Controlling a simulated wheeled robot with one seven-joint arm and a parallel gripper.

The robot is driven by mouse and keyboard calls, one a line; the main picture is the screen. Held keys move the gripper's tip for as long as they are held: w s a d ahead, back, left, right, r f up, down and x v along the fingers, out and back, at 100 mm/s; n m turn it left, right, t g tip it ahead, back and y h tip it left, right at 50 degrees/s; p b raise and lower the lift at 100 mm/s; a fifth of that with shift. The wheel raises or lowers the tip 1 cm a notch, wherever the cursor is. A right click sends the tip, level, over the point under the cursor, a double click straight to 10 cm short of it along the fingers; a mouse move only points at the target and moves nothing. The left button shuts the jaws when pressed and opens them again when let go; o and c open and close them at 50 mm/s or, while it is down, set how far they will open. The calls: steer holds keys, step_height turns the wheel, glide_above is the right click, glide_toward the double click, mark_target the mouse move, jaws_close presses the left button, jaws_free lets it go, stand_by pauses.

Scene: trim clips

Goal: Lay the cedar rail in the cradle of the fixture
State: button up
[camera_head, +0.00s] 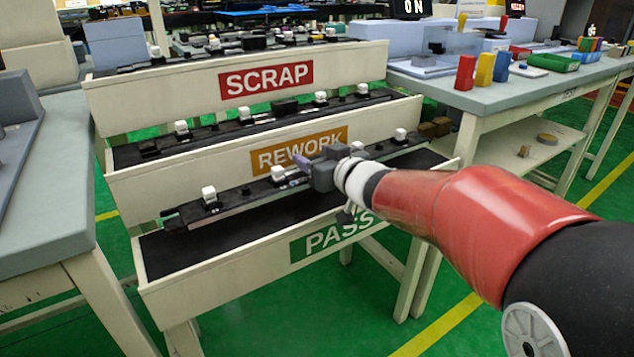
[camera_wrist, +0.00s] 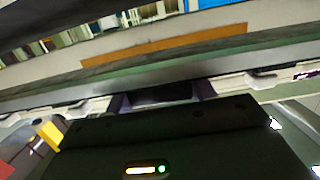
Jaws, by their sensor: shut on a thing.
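A long dark rail (camera_head: 240,200) with white clips and a purple piece near its middle runs slantwise above the PASS bin (camera_head: 200,255). I take it to be the cedar rail, but no marking confirms this. My gripper (camera_head: 308,170) is shut on it near the middle, and the jaws hide that part. In the wrist view the rail (camera_wrist: 210,78) crosses the whole picture, between the two finger tips of my gripper (camera_wrist: 162,97). It appears held above the bin floor. I cannot clearly make out the fixture's cradle in either view.
The REWORK bin (camera_head: 215,170) and SCRAP bin (camera_head: 180,90) rise behind, each holding similar rails. A grey table (camera_head: 50,220) stands left. A table at right (camera_head: 490,97) carries red, yellow and blue blocks and a grey device (camera_head: 425,62). Green floor is free in front.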

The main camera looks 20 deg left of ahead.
steer(key=shift+f+b, duration=0.45)
steer(key=shift+f, duration=1.9)
steer(key=shift+f, duration=0.15)
steer(key=o, duration=1.2)
